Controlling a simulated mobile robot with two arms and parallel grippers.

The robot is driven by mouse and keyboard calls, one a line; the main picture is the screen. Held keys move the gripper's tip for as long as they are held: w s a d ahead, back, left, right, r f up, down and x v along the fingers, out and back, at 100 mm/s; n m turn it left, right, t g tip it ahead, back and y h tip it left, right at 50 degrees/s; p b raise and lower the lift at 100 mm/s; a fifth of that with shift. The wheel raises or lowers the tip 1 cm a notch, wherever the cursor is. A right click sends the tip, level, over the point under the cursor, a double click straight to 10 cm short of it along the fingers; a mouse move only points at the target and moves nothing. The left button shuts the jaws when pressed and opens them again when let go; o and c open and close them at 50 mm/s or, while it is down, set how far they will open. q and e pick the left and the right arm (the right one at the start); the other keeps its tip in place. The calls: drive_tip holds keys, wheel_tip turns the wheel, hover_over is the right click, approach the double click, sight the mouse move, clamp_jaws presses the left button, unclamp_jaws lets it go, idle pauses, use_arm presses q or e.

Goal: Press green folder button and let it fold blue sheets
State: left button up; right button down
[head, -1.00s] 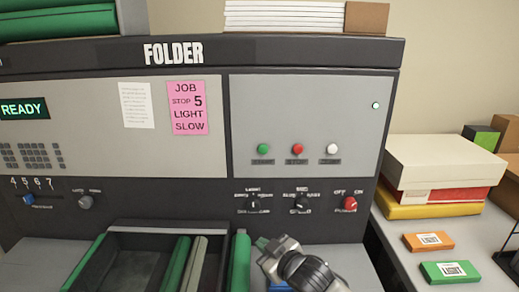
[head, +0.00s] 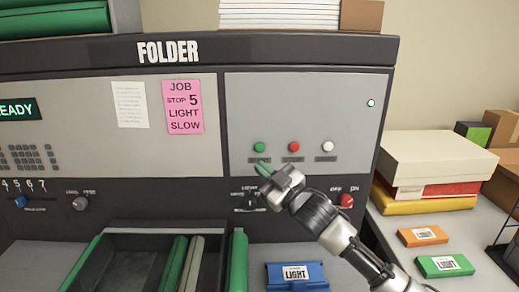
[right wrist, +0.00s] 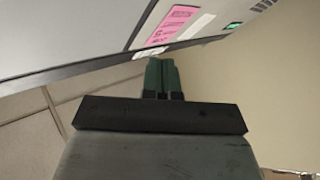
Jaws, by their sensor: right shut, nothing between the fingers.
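The folder machine (head: 290,110) fills the middle of the head view. Its right panel carries a green button (head: 259,147), a red button (head: 294,146) and a white button (head: 328,146). My right gripper (head: 262,168) is shut and empty, its green fingertips just below the green button; I cannot tell how far off the panel they are. The shut fingers also show in the right wrist view (right wrist: 160,75). A blue packet (head: 297,275) labelled LIGHT lies on the surface below. No loose blue sheets are visible. My left gripper is not in view.
A dark tray (head: 130,262) with green and grey rolls is at the lower left. A pink note (head: 183,107) reads JOB, STOP 5, LIGHT, SLOW. Orange (head: 422,236) and green (head: 444,265) packets lie on the right table, in front of stacked boxes (head: 432,160).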

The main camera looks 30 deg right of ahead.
sight(259, 148)
drive_tip(key=w+d, duration=0.4)
drive_tip(key=w, duration=0.3)
drive_tip(key=shift+w+d, duration=0.25)
idle(2.0)
drive_tip(key=shift+w+d, duration=0.2)
drive_tip(key=shift+w, duration=0.15)
